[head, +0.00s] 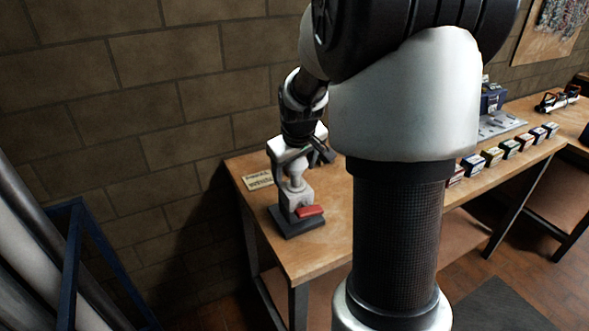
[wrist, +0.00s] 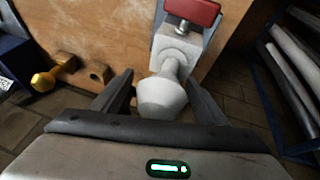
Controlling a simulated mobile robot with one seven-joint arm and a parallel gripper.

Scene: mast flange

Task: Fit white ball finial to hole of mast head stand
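The mast head stand is a grey block on a dark base with a red handle (head: 310,211), near the table's left end. The stand's grey block (wrist: 172,48) and red handle (wrist: 192,10) also show in the wrist view. The white ball finial (wrist: 161,97) has its ball toward my wrist camera and its neck meeting the block. It looks upright on the stand, but the hole is hidden. My gripper (wrist: 160,88) has one finger on each side of the ball, with a thin gap visible at the left finger. In the head view my gripper (head: 317,153) is just above the stand.
A small card (head: 258,181) lies left of the stand. In the wrist view a yellow ball-shaped part (wrist: 42,81) and a wooden holder (wrist: 96,73) lie to the left. Several small boxes (head: 493,156) line the table farther right. A brick wall stands behind.

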